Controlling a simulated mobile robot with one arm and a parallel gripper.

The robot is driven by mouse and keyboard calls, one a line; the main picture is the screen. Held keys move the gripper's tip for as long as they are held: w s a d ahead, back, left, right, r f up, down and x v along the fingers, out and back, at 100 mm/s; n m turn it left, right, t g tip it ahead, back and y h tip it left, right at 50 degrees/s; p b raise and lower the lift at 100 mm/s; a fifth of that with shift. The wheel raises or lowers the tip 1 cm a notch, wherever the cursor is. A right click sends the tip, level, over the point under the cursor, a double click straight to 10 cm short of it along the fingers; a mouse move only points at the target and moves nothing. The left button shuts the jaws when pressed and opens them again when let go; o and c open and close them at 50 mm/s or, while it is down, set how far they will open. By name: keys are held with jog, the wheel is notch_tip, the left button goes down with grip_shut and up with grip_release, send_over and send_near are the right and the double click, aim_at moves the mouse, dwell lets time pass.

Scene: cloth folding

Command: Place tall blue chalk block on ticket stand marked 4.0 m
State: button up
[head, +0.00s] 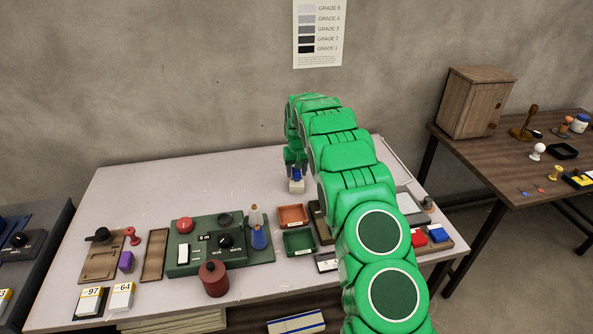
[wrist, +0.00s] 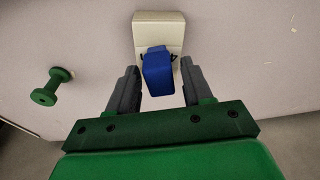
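A blue block (wrist: 158,75) stands at the cream-white ticket stand (wrist: 174,30) in the wrist view, covering most of the stand's dark marking, so I cannot read it. In the head view the blue block (head: 297,175) shows small below my gripper (head: 296,167), at the top of the pale stand (head: 296,187). In the wrist view my gripper (wrist: 160,78) has one finger on each side of the block. A gap shows between the block and each finger, so the fingers look open. Whether the block rests fully on the stand is hard to tell.
A green spool-shaped thing (wrist: 48,88) lies left in the wrist view. In the head view, a green device (head: 190,262), red tray (head: 292,216), green tray (head: 299,243) and blue cone (head: 259,238) stand nearer the front. The table's back left (head: 190,185) is clear.

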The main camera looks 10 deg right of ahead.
aim_at(298, 172)
jog(key=shift+o, duration=0.4)
jog(key=shift+r, duration=0.1)
notch_tip(298, 172, up, 12)
jog(key=s, duration=0.2)
jog(key=s+r+g, duration=0.1)
jog(key=s+r, duration=0.9)
jog(key=s, duration=0.4)
jog(key=s+a+r+g, duration=0.1)
jog(key=s+r, duration=0.2)
jog(key=s, duration=0.6)
jog(key=s+a+r, duration=0.1)
jog(key=s+r, duration=0.1)
jog(key=s, duration=0.6)
jog(key=s+a+f, duration=0.1)
jog(key=s, duration=1.5)
jog(key=s+a+g, duration=0.1)
jog(key=s, duration=1.5)
jog(key=shift+s+a+f+g, duration=0.25)
jog(key=shift+a+f+g, duration=0.05)
jog(key=shift+a+f, duration=0.1)
